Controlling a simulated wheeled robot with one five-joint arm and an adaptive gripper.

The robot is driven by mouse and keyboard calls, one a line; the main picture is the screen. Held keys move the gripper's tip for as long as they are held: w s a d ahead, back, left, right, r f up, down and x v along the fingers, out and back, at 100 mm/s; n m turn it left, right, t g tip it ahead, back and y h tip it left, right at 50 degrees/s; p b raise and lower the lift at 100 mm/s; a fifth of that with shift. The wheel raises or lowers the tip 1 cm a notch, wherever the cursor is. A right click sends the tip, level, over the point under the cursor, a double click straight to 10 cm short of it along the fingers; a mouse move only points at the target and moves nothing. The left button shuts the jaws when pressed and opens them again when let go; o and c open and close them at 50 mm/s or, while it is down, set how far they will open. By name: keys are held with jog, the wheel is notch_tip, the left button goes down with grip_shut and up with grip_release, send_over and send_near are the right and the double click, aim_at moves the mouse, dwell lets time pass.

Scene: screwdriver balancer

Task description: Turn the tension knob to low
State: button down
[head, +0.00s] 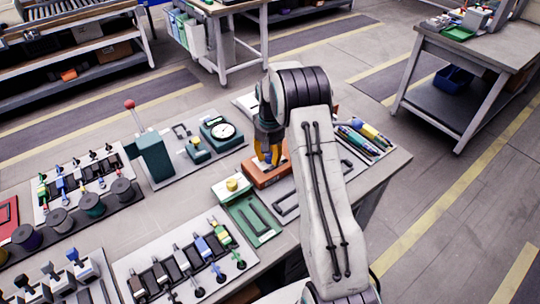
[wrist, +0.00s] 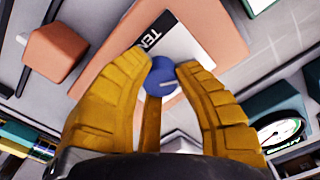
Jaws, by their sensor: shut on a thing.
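The tension knob (wrist: 163,76) is a small blue round knob with a pale line on its top. It stands on an orange base with a white label (wrist: 188,50) on which "TEN" can be read. My gripper (wrist: 163,72) has yellow fingers, closed on the knob from both sides in the wrist view. In the head view my gripper (head: 270,158) reaches down onto the orange base (head: 262,178), and the knob itself is hidden behind the fingers. The rest of the label's marks are too small or cut off to read.
A green unit with a round dial (head: 222,131) stands behind and left of the base. A green block with a yellow knob (head: 232,185) is close on the left. Several screwdrivers (head: 368,135) lie to the right. An orange block (wrist: 56,52) shows in the wrist view.

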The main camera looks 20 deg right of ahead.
aim_at(270, 155)
jog(key=c, duration=0.9)
grip_release()
jog(key=shift+f, duration=0.1)
jog(key=shift+o, duration=0.2)
notch_tip(270, 155, up, 12)
